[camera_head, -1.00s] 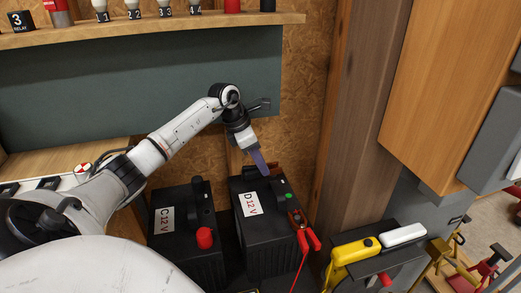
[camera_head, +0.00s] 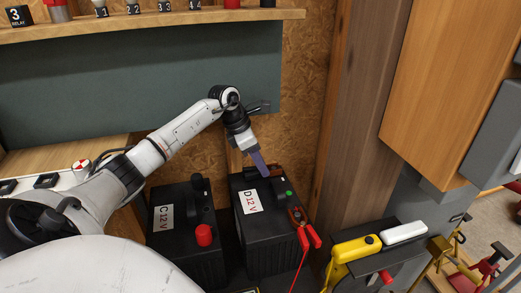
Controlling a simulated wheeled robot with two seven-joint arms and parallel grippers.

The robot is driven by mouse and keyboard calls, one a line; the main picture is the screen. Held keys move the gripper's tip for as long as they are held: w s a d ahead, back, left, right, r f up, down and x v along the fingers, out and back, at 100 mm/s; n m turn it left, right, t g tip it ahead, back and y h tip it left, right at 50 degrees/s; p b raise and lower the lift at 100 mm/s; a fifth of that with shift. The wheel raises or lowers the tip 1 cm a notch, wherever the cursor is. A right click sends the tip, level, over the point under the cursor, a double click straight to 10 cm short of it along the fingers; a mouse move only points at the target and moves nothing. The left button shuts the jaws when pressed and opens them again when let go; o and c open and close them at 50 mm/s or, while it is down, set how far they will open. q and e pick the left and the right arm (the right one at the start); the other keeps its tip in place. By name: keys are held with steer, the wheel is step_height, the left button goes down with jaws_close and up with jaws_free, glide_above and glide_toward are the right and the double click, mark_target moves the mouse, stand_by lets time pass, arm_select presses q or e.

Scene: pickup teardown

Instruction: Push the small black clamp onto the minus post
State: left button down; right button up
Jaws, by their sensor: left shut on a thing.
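My left gripper (camera_head: 263,170), with purple-blue fingers, reaches down to the back of the black battery D (camera_head: 259,235), marked "D 12 V". It is shut on a small dark piece at its fingertips, which appears to be the small black clamp (camera_head: 276,171). The clamp is tiny here and partly hidden by the fingers. The minus post cannot be made out, so I cannot tell whether the clamp touches it. A red clamp (camera_head: 303,228) with a red cable sits at the battery's front right. My right gripper is not in view.
Battery C (camera_head: 182,248), with a red cap (camera_head: 204,235), stands close on the left. A wooden post (camera_head: 357,120) rises on the right. A yellow-handled tool (camera_head: 355,248) and a white one (camera_head: 404,233) lie at the lower right. A shelf (camera_head: 150,22) runs above.

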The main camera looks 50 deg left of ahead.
arm_select(q)
steer(key=c, duration=1.4)
jaws_free()
steer(key=shift+f, duration=0.1)
steer(key=shift+o, duration=0.2)
steer(key=v, duration=1)
steer(key=shift+p, duration=0.35)
steer(key=shift+s, duration=0.1)
